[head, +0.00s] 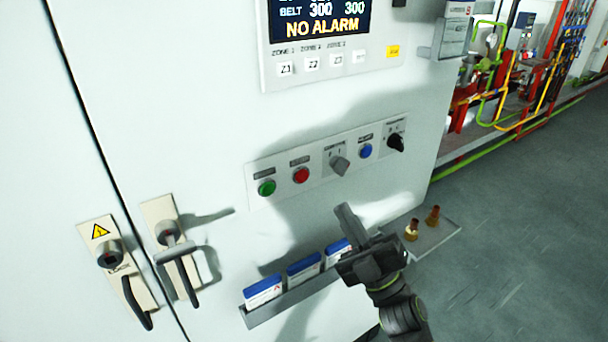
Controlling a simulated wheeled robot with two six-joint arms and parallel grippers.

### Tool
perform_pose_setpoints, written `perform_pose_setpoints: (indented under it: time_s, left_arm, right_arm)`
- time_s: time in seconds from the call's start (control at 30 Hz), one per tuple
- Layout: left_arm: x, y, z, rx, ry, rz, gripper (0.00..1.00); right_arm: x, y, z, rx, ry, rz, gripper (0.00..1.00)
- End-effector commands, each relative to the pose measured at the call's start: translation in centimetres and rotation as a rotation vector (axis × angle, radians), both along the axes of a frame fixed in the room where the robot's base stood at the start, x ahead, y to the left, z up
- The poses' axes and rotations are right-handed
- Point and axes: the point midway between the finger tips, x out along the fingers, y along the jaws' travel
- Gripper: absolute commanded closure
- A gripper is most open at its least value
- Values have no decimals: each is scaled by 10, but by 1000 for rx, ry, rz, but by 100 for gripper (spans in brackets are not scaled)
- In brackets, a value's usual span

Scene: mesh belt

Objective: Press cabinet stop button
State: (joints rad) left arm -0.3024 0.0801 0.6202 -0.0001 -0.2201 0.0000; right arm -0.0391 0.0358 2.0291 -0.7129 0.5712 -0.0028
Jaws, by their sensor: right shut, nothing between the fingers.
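The cabinet (215,120) has a button strip (257,197) on its front. On the strip are a green button (267,187), a red button (301,175), a grey rotary switch (340,165), a blue button (365,151) and a black knob (396,142). The button labels are too small to read. My right gripper (344,212) is shut and empty, below the strip and to the lower right of the red button. It appears apart from the buttons. My left gripper is not in view.
A display panel (330,68) reading "NO ALARM" is above. A rack (258,318) of blue and white boxes sits below, partly behind my right gripper. A small shelf (440,236) holds two brass fittings (432,215). Two door handles (178,255) (133,300) project at left.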

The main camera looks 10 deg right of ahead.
Motion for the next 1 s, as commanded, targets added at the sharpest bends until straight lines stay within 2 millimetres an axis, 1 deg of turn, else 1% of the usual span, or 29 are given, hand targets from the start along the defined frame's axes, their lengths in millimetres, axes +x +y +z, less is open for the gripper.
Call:
perform_pose_setpoints:
  time_s: [0.13, 0.27, 0.5, 0.7, 0.83, 1.0]
  left_arm:
    - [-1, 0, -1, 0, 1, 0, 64]
    - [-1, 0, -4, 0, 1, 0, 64]
    - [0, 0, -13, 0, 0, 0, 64]
    - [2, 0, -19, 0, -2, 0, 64]
    - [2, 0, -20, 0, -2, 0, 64]
    - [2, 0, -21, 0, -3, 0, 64]
  right_arm:
    - [5, 1, -1, 2, 1, 0, 100]
    - [16, 6, -1, 1, 0, 0, 100]
    - [49, 18, -2, 2, 0, 1, 100]
    - [71, 25, -1, 1, 1, 0, 100]
    - [79, 29, -1, 1, 1, 0, 100]
    - [83, 30, -1, 1, 2, -1, 100]
